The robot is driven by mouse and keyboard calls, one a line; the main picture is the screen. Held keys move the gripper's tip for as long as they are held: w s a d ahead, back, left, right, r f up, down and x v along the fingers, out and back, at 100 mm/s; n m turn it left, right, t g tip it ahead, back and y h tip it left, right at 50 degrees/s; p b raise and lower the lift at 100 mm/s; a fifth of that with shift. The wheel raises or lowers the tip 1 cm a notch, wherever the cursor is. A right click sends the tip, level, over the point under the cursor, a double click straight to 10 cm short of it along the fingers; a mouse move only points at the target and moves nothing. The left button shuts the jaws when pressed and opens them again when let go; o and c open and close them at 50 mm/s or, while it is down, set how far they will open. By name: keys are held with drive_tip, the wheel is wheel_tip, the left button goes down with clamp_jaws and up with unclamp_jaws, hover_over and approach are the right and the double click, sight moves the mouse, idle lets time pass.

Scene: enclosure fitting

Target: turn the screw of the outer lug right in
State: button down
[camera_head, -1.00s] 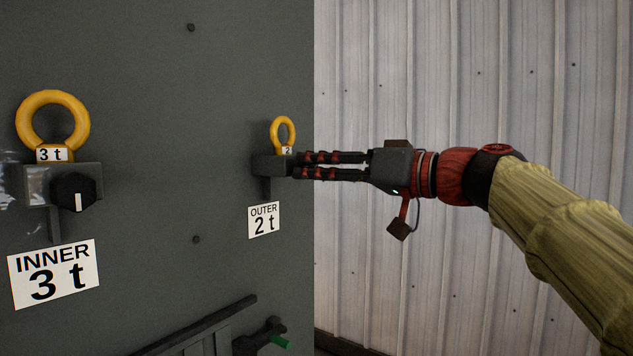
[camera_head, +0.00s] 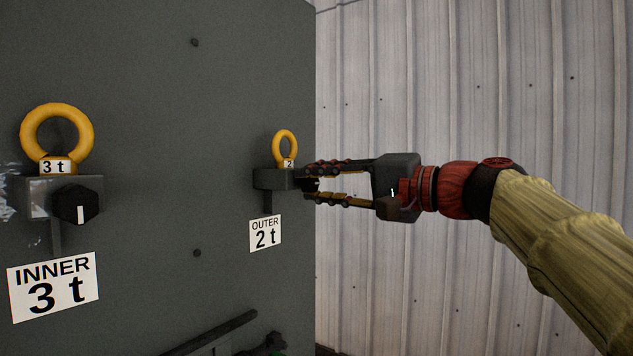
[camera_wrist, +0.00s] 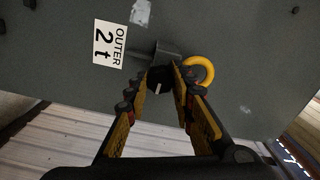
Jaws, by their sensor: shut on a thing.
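The outer lug (camera_head: 285,147) is a yellow ring with a small "2" tag, standing on a dark bracket block (camera_head: 272,179) near the right edge of the grey panel. It also shows in the wrist view (camera_wrist: 203,69). The black screw knob (camera_wrist: 160,78) with a white mark sits between my fingertips in the wrist view. In the head view the fingers mostly hide it. My gripper (camera_head: 310,183) reaches in from the right and is shut on the knob, one finger on each side, with the wrist rolled.
The "OUTER 2 t" label (camera_head: 265,233) is below the bracket. At left are the inner lug (camera_head: 57,137), its black knob (camera_head: 77,205) and the "INNER 3 t" label (camera_head: 53,287). A dark rail (camera_head: 212,332) runs low on the panel. A corrugated wall (camera_head: 430,90) stands behind.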

drive_tip(key=m+p, duration=0.1)
drive_tip(key=m, duration=0.3)
drive_tip(key=shift+f+m+p, duration=0.15)
drive_tip(key=shift+m+p, duration=0.2)
drive_tip(key=shift+m, duration=0.05)
drive_tip(key=m+p, duration=0.2)
drive_tip(key=m, duration=0.2)
drive_tip(key=shift+w+m, duration=0.1)
drive_tip(key=shift+m, duration=0.2)
drive_tip(key=m+p, duration=0.3)
drive_tip(key=m, duration=0.1)
drive_tip(key=shift+f, duration=0.1)
drive_tip(key=shift+f+m+p, duration=0.1)
drive_tip(key=shift+m+p, duration=1.5)
drive_tip(key=shift+m, duration=0.5)
drive_tip(key=c, duration=1.9)
unclamp_jaws()
drive_tip(key=shift+d, duration=0.1)
drive_tip(key=shift+o, duration=1.2)
drive_tip(key=shift+s+d, duration=0.15)
drive_tip(key=shift+s, duration=0.1)
drive_tip(key=shift+o, duration=0.8)
drive_tip(key=shift+r, duration=0.2)
